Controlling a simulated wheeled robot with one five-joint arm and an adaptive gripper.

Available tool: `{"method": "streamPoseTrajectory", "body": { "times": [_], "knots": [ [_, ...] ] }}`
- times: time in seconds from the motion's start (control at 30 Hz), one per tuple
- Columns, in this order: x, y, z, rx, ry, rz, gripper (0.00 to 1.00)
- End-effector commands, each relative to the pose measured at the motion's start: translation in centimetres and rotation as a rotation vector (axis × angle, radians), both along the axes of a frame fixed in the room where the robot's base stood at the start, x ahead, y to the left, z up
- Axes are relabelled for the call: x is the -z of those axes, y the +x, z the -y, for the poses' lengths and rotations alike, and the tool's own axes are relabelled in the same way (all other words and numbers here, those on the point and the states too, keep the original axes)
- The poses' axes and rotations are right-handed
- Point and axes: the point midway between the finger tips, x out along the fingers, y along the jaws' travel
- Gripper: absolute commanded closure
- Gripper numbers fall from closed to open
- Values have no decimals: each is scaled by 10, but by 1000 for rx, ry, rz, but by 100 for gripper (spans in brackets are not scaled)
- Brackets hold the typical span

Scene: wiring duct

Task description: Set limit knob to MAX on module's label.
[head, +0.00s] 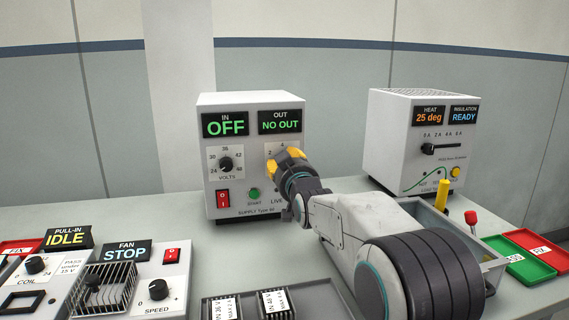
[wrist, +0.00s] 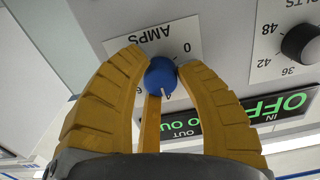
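The white supply (head: 250,150) stands at the back of the bench, with IN reading OFF and OUT reading NO OUT. Its blue AMPS knob (wrist: 161,75) sits on an upside-down dial in the wrist view, its white mark near the 4. The knob is hidden behind my gripper in the head view. My gripper (head: 287,160) is at the AMPS dial, and its yellow fingers (wrist: 163,68) close on the knob from both sides. Two finned modules (head: 222,307) (head: 276,302) with V MAX labels lie at the bottom; their small print is unreadable.
The VOLTS knob (head: 225,164), red switch (head: 222,198) and green START button (head: 254,193) are left of my gripper. A heater unit (head: 417,135) stands at right. A grey bin (head: 490,252) lies beyond my arm. The fan panel (head: 132,285) is at lower left.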

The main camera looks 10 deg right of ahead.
Motion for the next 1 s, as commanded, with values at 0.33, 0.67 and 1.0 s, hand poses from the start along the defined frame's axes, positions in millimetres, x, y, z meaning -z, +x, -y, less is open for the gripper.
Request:
{"method": "streamPoseTrajectory", "body": {
  "times": [0.33, 0.67, 1.0],
  "knots": [
    [1, 0, 0, 0, 0, -1, 100],
    [2, 0, 0, 0, 28, -2, 100],
    [4, 0, -1, -1, 248, -2, 100]
  ]
}}
